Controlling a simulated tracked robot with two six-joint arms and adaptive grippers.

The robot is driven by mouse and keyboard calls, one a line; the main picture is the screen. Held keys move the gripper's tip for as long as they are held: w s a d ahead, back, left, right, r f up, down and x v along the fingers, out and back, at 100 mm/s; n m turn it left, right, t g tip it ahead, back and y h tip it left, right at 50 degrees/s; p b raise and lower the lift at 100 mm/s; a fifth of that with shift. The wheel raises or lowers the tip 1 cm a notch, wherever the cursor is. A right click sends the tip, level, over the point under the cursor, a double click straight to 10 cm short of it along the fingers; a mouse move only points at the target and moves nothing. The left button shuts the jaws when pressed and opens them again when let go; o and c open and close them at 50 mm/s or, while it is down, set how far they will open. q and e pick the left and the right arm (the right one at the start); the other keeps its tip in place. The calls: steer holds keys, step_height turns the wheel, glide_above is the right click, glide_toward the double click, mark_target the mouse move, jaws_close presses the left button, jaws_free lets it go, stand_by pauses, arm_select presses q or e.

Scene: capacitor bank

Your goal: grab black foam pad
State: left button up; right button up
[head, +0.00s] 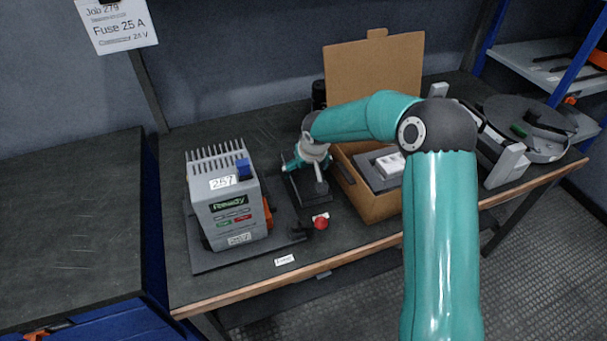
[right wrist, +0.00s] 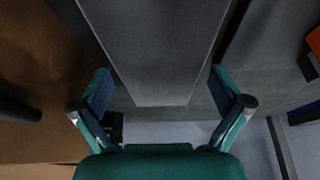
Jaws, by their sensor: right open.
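A dark grey-black block (head: 313,194), which looks like the foam pad, stands on the table between the grey charger-like device and the cardboard box. My right gripper (head: 303,172) is just above it, pointing down. In the right wrist view a dark grey slab (right wrist: 160,50) lies between the spread fingers of my right gripper (right wrist: 160,85), with a gap showing on each side near the tips. The gripper is open and holds nothing. Its forearm hides part of the box. My left gripper is not in view.
The grey device (head: 228,215) with a blue part and orange side stands on a dark mat to the left. The open cardboard box (head: 375,206) with white parts is close on the right. A red knob (head: 320,223) sits in front. The left table (head: 70,220) is bare.

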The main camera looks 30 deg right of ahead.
steer(key=shift+f, duration=0.15)
steer(key=c, duration=0.7)
